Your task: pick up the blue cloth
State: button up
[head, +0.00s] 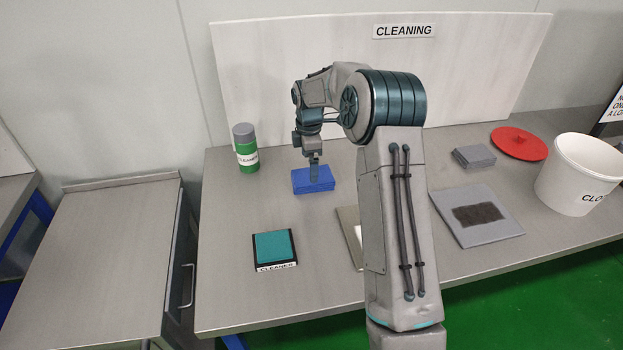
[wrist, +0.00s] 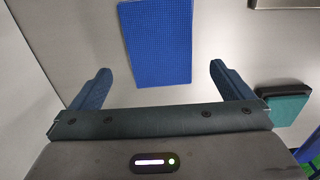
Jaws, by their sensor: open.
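The blue cloth (head: 314,181) lies folded in a flat stack on the grey table, left of my arm in the head view. In the wrist view the blue cloth (wrist: 158,40) shows beyond the fingers, near the top middle, with its upper edge cut off. My gripper (head: 314,178) is just over the cloth in the head view and hides a small part of it. I cannot tell the exact height above the cloth.
A green bottle with a grey cap (head: 245,146) stands left of the cloth. A teal pad in a black tray (head: 274,248) lies nearer. To the right are a grey cloth stack (head: 474,157), a red lid (head: 519,143), a dark-patched grey panel (head: 505,232) and a white bucket (head: 580,172).

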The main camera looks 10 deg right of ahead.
jog(key=f, duration=0.2)
jog(key=f+p, duration=0.1)
jog(key=shift+d+f, duration=0.35)
jog(key=shift+d, duration=0.05)
jog(key=shift+f, duration=0.65)
jog(key=c, duration=0.9)
jog(key=shift+c, duration=0.2)
jog(key=shift+r, duration=0.5)
jog(key=r, duration=0.2)
jog(key=d+r+b, duration=0.1)
jog(key=shift+w+d+r, duration=0.1)
jog(key=shift+w+r, duration=0.05)
jog(key=shift+r, duration=0.2)
jog(key=w+d+r+b, duration=0.1)
jog(key=w+d+r, duration=0.2)
jog(key=d+r, duration=0.3)
jog(key=d, duration=0.4)
jog(key=shift+r, duration=0.2)
